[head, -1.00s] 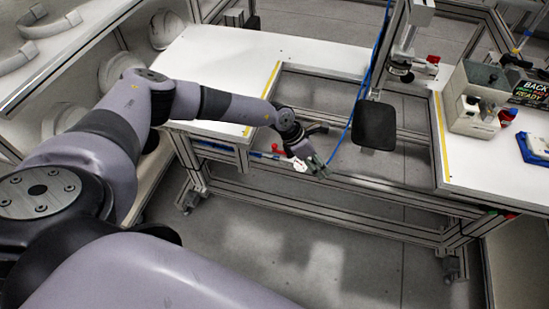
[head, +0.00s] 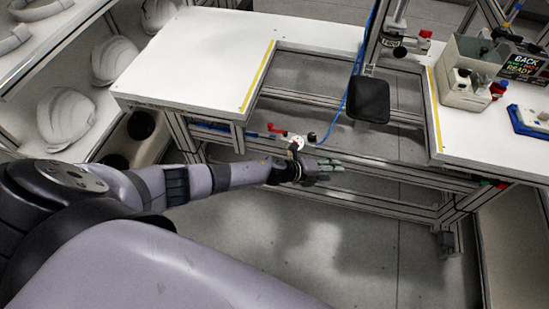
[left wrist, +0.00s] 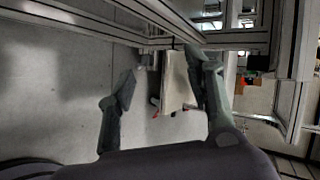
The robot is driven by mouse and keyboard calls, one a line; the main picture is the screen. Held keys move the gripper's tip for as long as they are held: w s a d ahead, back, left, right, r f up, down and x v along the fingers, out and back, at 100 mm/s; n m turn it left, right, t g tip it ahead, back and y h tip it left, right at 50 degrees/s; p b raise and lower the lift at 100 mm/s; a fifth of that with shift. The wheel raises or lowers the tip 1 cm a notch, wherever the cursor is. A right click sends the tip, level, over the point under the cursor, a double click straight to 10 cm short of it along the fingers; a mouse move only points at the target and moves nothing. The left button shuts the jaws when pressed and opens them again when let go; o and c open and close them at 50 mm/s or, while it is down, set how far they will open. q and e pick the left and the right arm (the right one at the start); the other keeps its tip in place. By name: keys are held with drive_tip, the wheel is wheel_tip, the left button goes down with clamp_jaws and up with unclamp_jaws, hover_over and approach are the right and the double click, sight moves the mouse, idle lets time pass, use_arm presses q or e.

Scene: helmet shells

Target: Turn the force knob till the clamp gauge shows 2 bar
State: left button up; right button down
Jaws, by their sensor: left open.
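A small round white dial, apparently the clamp gauge (head: 298,142), sits on the bench frame below the gap in the worktop. Its reading is too small to make out. A red lever (head: 277,130) is to its left and a small dark knob-like part (head: 311,136) to its right; I cannot tell for sure that this is the force knob. My left gripper (head: 328,169) is open, below and to the right of the dial, apart from it in the picture. In the left wrist view its two fingers (left wrist: 166,88) are spread. My right gripper is not in view.
The white worktop (head: 205,60) has a gap with a dark pad (head: 368,100) on a post above it. A blue hose (head: 350,85) hangs beside the post. A grey control box (head: 468,75) stands on the right. White helmet shells (head: 66,118) fill shelves at left.

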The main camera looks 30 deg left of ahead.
use_arm(q)
drive_tip(key=s+a+f+n+y, duration=0.2)
drive_tip(key=s+a+f+n, duration=0.1)
drive_tip(key=s+f+n, duration=0.1)
drive_tip(key=s+a+f+n+g+y, duration=0.1)
drive_tip(key=s+a+f+n, duration=0.3)
drive_tip(key=s+f, duration=0.3)
drive_tip(key=s+a+f+n+y, duration=0.2)
drive_tip(key=s+a+f+n, duration=0.1)
drive_tip(key=s+f+n, duration=0.3)
wheel_tip(320, 180, down, 2)
drive_tip(key=shift+a+f+g+y+b, duration=0.1)
drive_tip(key=shift+a+g+y+b, duration=0.2)
drive_tip(key=shift+b, duration=0.05)
drive_tip(key=s+a+f+n+g+y, duration=0.1)
drive_tip(key=s+f+n+g, duration=0.2)
drive_tip(key=s, duration=1.3)
drive_tip(key=s+a+f+n+g+y, duration=0.1)
drive_tip(key=s+f+n, duration=0.6)
drive_tip(key=s, duration=0.9)
drive_tip(key=shift+s+a+g, duration=0.25)
drive_tip(key=shift+a+g, duration=0.4)
drive_tip(key=shift+g, duration=0.55)
